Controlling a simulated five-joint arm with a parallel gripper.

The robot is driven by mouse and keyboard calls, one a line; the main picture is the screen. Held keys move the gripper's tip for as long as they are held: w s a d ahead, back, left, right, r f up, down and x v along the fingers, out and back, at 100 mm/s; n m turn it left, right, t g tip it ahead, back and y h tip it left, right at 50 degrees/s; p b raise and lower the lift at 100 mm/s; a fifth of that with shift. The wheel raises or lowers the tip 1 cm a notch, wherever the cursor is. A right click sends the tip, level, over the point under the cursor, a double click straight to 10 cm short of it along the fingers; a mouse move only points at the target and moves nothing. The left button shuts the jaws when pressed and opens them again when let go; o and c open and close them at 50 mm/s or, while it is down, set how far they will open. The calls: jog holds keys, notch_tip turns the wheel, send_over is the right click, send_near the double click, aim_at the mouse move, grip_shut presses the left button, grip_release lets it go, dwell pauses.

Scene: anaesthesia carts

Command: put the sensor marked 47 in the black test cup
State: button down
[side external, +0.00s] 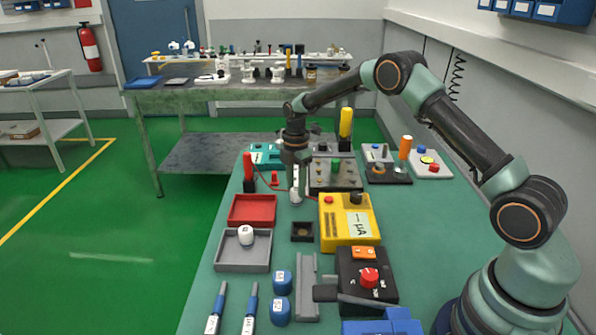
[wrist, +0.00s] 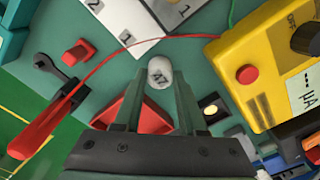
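The white sensor marked 47 (wrist: 160,72) shows at the fingertips of my gripper (wrist: 156,80) in the wrist view, between the two fingers. A strip of background shows between the fingers, which look apart. In the side view, my gripper (side external: 297,181) points down over the white sensor (side external: 296,197) at the green table's middle. I cannot tell whether a finger touches it. The black test cup (side external: 302,232) is a small square holder nearer the camera, left of the yellow meter. In the wrist view the cup (wrist: 210,108) is right of the fingers, and looks empty.
A red tray (side external: 252,210) and a grey tray (side external: 243,258) holding another white sensor (side external: 246,236) lie left of the cup. The yellow meter (side external: 347,220) stands at its right. Blue sensors (side external: 282,282) stand nearer. A red lead (wrist: 100,72) runs beside the fingers.

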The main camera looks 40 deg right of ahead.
notch_tip(320, 180, up, 18)
jog(key=r, duration=0.1)
send_over(303, 233)
notch_tip(303, 233, down, 18)
jog(key=shift+f, duration=0.1)
dwell(1.4)
jog(key=shift+f, duration=0.1)
jog(key=shift+c, duration=2.4)
grip_release()
